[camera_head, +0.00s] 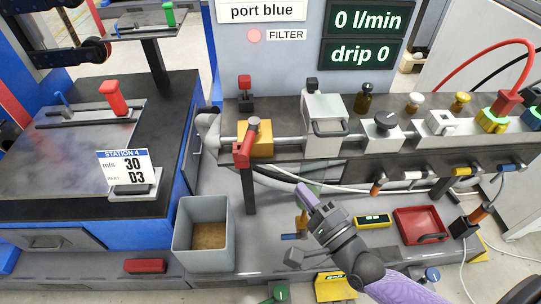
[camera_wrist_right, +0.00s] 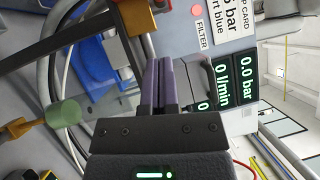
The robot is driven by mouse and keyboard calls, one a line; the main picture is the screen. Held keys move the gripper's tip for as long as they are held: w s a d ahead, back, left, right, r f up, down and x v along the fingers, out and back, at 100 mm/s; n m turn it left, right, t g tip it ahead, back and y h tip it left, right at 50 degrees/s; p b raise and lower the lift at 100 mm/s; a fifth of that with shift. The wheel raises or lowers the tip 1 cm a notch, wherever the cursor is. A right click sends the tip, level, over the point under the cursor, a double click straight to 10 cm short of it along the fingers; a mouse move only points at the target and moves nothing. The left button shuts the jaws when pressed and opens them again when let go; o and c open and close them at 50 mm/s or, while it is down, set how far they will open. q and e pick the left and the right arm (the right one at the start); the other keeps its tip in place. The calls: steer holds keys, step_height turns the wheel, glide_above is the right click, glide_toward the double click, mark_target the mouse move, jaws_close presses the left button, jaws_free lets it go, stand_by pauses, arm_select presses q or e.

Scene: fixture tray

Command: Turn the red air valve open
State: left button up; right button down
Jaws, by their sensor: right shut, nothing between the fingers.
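A red lever handle (camera_head: 245,148) sits on a yellow valve body (camera_head: 262,146) on the grey pipe, at the left end of the bench. The handle slants down, across the pipe. My right gripper (camera_head: 304,190) is in front of and below the bench, to the right of the valve and apart from it. Its purple fingers are closed together with nothing between them, as the right wrist view (camera_wrist_right: 157,65) also shows. I do not see the red handle for certain in the wrist view. My left gripper is not in view.
The display (camera_head: 367,20) reads 0 l/min and drip 0. Another red lever (camera_head: 113,97) stands on the left table. A grey bin (camera_head: 190,248) and a red tray (camera_head: 437,238) sit below the bench. Hoses and fittings hang under the bench near my right gripper.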

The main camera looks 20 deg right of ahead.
steer(key=b, duration=0.1)
glide_toward(253, 144)
steer(key=w+d, duration=0.2)
steer(key=w, duration=0.2)
steer(key=a, duration=0.1)
steer(key=w+a, duration=0.1)
steer(key=a, duration=0.1)
steer(key=shift+w+a+r, duration=0.1)
steer(key=shift+w+r, duration=0.2)
steer(key=shift+w+a, duration=0.25)
steer(key=shift+a, duration=0.65)
steer(key=shift+d, duration=0.1)
